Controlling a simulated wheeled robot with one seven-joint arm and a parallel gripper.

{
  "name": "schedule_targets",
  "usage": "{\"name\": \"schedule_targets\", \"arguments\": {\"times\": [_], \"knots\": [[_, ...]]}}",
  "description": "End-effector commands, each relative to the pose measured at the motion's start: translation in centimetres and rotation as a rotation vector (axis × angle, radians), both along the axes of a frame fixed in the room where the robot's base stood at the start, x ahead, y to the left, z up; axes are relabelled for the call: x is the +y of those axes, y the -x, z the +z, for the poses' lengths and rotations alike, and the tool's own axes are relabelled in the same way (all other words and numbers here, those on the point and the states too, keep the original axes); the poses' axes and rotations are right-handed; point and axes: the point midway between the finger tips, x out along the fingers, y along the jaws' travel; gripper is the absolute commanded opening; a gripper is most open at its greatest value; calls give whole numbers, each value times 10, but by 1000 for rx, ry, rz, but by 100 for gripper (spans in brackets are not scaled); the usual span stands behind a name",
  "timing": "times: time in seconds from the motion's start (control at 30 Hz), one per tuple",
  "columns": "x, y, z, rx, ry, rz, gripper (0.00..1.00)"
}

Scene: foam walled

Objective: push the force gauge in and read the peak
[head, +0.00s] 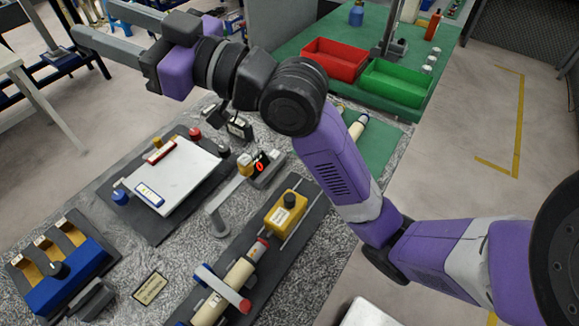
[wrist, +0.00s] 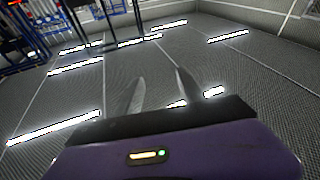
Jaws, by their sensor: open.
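My gripper (head: 92,22) is raised at the top left of the head view, open and empty, well away from the bench things. A small unit with a red lit digit, seemingly 0 (head: 260,163), stands at mid bench beside a grey bracket. Below it a yellow block with a black knob (head: 287,213) sits on a dark rail base (head: 303,238). A cream cylinder with a red end (head: 238,273) lies in line with it. I cannot tell for certain which part is the force gauge.
A white plate fixture (head: 172,176) and a blue block with a black knob (head: 75,270) are on the bench's left. Red (head: 335,60) and green (head: 397,83) bins stand on a green table behind. My arm crosses above the bench's right side.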

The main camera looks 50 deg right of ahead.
Motion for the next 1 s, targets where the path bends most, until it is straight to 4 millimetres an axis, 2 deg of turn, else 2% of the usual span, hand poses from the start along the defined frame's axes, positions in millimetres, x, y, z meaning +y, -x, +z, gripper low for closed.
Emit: {"name": "schedule_targets", "arguments": {"times": [0.07,0.17,0.27,0.37,0.47,0.5,0.63,0.7,0.8,0.9,1.0], "knots": [[8,-5,-12,66,128,41,46],[15,-7,-40,177,289,92,46],[12,-3,-80,316,462,137,46],[0,10,-126,478,638,184,46],[-22,33,-174,657,808,230,46],[-33,45,-191,732,872,251,46],[-68,94,-242,985,1075,348,46],[-80,120,-260,1093,1157,413,46],[-91,153,-276,1209,1232,506,46],[-102,174,-280,1282,1286,567,46],[-110,186,-281,1322,1327,597,46]]}}
